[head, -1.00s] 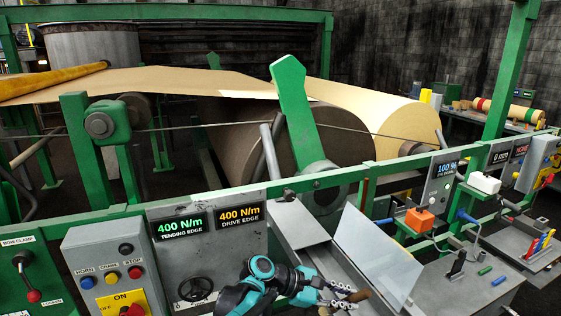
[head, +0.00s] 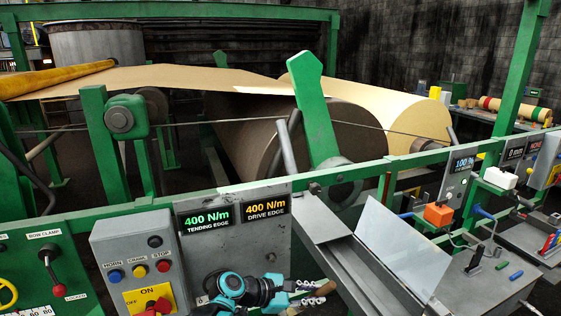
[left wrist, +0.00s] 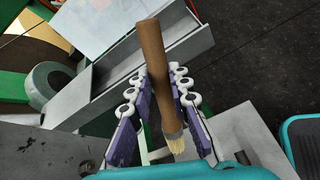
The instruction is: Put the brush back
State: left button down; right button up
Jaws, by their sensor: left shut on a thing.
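The brush has a brown wooden handle (left wrist: 152,55) and a pale bristle end (left wrist: 177,145). My left gripper (left wrist: 160,78) is shut on it, with purple, white-knuckled fingers on both sides of the handle. The bristles point toward the bottom of the left wrist view. In the head view, my left gripper (head: 306,295) is low in the middle, and the handle end (head: 325,287) sticks out to its right. The bristles are hidden there. My right gripper is not in view.
A grey trough (head: 375,285) with a raised pale flat panel (head: 388,250) stands right of the gripper. A control box (head: 140,262) and a tension display panel (head: 235,220) are to its left. A green rail (head: 380,172) runs behind. An orange block (head: 438,215) sits farther right.

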pick_arm(q)
jog(key=s+a+f+n+t+y+b, duration=0.1)
jog(key=a+f+n+t+y+b, duration=0.2)
jog(key=a, duration=1)
jog(key=a+f+n+t+y+b, duration=0.3)
jog(key=a+f+n+t+y, duration=0.1)
jog(key=a, duration=0.9)
notch_tip(320, 180, down, 2)
jog(key=n+y, duration=0.1)
jog(key=n, duration=0.2)
jog(key=shift+s+a, duration=0.2)
jog(key=shift+s, duration=0.15)
jog(key=shift+w+f, duration=0.1)
